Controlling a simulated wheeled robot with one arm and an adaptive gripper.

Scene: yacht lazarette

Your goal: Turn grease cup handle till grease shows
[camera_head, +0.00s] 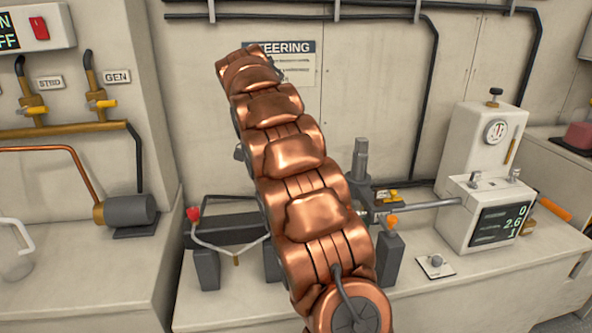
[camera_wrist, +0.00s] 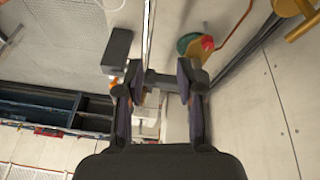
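My gripper (camera_wrist: 160,82) is open in the wrist view, its two dark fingers apart with nothing clearly held between them. In the head view I cannot make out my gripper; my copper arm hides the middle of the steering gear. The gear (camera_head: 228,228) shows on both sides of the arm, with a red knob (camera_head: 193,213) at left and an orange knob (camera_head: 391,220) at right. A small yellow-handled fitting (camera_head: 388,195) sits right of the arm. I cannot tell which part is the grease cup or its handle, and no grease is distinguishable.
A white unit with a dark digital display (camera_head: 498,225) stands at right on the bench (camera_head: 440,295). A grey cylinder (camera_head: 130,210) and yellow-handled valves (camera_head: 101,103) are at left. In the wrist view, a red knob (camera_wrist: 207,43) and a dark box (camera_wrist: 118,46) lie beyond the fingers.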

